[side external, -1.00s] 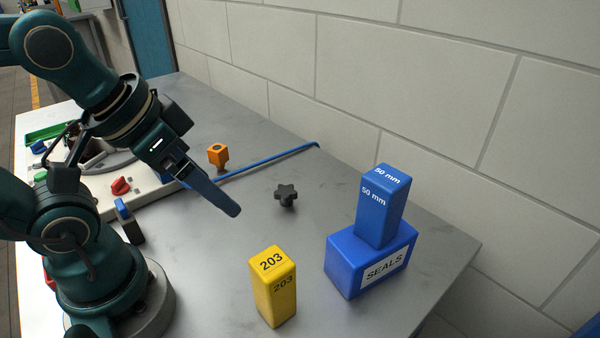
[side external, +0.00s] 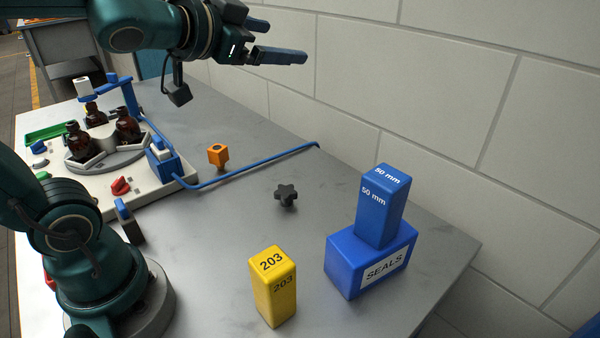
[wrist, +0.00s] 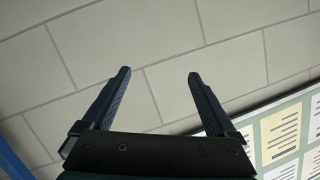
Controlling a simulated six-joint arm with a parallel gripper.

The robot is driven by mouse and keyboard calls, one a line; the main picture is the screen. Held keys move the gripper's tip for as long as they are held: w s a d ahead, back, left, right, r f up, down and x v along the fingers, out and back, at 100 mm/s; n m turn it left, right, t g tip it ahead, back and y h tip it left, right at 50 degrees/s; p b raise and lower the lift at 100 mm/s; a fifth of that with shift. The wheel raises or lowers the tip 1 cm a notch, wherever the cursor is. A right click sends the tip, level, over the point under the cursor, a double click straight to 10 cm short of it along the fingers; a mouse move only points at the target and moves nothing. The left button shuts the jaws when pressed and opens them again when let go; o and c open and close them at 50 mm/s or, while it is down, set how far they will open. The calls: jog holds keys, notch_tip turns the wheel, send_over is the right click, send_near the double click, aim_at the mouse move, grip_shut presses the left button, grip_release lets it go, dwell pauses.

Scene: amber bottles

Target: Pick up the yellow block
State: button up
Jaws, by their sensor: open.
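The yellow block (side external: 275,288), marked 203, stands upright on the grey table near its front edge in the side external view. My gripper (side external: 287,42) is raised high above the back of the table, well apart from the block, and points right toward the wall. In the wrist view my gripper (wrist: 158,75) shows two spread fingers with nothing between them, only wall behind. The yellow block is not in the wrist view.
A blue 50 mm block (side external: 380,207) stands on a blue SEALS box (side external: 345,268), right of the yellow block. A black knob (side external: 286,195), an orange block (side external: 218,155) and a blue tube (side external: 260,163) lie behind. Amber bottles (side external: 127,127) stand on a fixture at left.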

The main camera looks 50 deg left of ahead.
jog(key=w+d+r+m+t+h, duration=0.1)
jog(key=w+d+m+t+h, duration=0.15)
jog(key=d+m+h, duration=0.2)
jog(key=m+g+h, duration=1.2)
jog(key=g, duration=0.6)
send_over(284, 299)
jog(key=a, duration=0.4)
notch_tip(284, 299, down, 10)
jog(key=f, duration=0.1)
jog(key=shift+n+t, duration=0.25)
notch_tip(284, 299, down, 15)
jog(key=shift+f, duration=0.1)
jog(key=shift+x, duration=2.45)
grip_shut()
